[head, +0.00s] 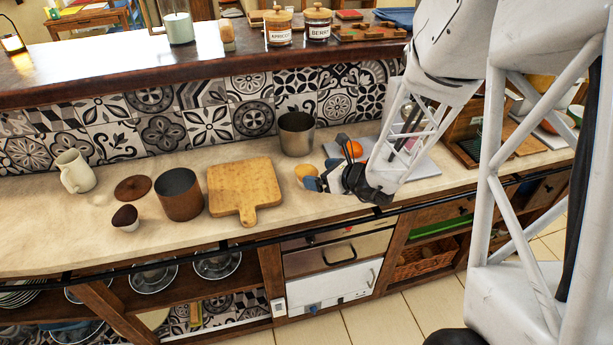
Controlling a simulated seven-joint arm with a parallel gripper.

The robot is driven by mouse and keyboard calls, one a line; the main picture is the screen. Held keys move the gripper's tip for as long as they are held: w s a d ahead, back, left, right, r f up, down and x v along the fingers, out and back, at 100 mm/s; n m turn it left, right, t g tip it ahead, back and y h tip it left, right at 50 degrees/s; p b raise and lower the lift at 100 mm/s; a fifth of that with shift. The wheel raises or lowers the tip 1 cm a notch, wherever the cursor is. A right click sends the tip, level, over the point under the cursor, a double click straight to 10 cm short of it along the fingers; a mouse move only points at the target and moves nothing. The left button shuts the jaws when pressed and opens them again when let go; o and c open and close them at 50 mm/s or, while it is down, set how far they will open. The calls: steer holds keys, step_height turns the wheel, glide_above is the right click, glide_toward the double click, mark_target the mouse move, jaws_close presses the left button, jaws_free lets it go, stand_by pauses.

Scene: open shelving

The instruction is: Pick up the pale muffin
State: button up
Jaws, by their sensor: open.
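A pale yellow-tan muffin (304,170) sits on the beige countertop, just right of the wooden cutting board. My gripper (320,181) is low over the counter, close beside the muffin on its right and front side. The jaws are open. The gripper partly covers the muffin's lower right side, and I cannot tell whether a finger touches it. A second muffin with a dark brown top and a pale cup (125,219) stands far to the left.
The cutting board (244,188) lies left of the gripper, with a metal pot (296,134) behind. A brown pot (178,194), a brown disc (133,188) and a cream mug (75,172) stand further left. An orange (353,149) is behind my gripper. The tiled wall bounds the back.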

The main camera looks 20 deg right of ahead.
mark_target(314, 173)
steer(key=shift+w+a+f, duration=0.2)
steer(key=shift+w+a, duration=0.05)
steer(key=shift+w, duration=0.05)
steer(key=shift+w, duration=0.1)
steer(key=shift+x, duration=2.5)
steer(key=shift+f, duration=0.1)
steer(key=shift+c, duration=0.2)
steer(key=c, duration=1)
